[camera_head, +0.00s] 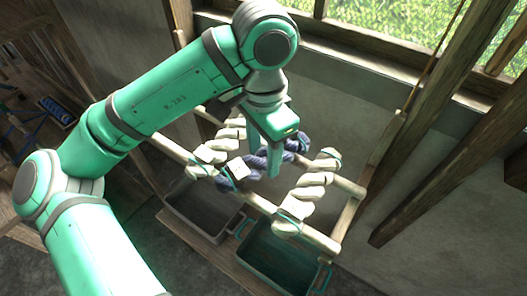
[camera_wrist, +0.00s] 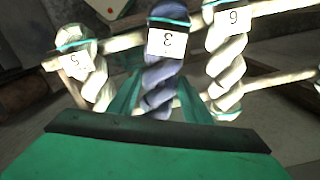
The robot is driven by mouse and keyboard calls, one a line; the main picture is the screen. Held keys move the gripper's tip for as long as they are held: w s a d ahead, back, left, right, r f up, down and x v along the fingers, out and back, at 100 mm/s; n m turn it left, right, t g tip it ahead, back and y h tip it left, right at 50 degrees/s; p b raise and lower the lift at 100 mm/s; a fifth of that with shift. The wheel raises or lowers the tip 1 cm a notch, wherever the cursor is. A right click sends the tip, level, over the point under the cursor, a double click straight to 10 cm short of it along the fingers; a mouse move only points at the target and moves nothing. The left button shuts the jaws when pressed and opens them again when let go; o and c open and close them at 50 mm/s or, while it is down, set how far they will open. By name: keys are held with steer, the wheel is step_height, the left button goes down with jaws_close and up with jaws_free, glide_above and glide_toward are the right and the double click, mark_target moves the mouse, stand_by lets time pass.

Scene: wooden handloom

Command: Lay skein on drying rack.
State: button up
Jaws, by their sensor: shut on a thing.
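The dark blue skein (camera_head: 272,157) is twisted, with a white tag reading 3, and lies across the two wooden rails of the drying rack (camera_head: 345,187). My gripper (camera_head: 272,170) points down over its middle, with the fingers around the skein. In the wrist view, the blue skein (camera_wrist: 160,75) stands between the two teal fingers of my gripper (camera_wrist: 158,103). A white skein (camera_head: 215,146) lies on the rails to its left and another white skein (camera_head: 308,190) to its right. I cannot tell whether the blue skein's full weight rests on the rails.
A grey tub (camera_head: 203,213) and a teal tub (camera_head: 283,262) stand below the rack. Wooden posts (camera_head: 450,120) lean at the right, by the wall and window (camera_head: 380,30).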

steer(key=shift+f, duration=0.6)
steer(key=o, duration=1.3)
steer(key=shift+o, duration=0.2)
steer(key=shift+r, duration=0.1)
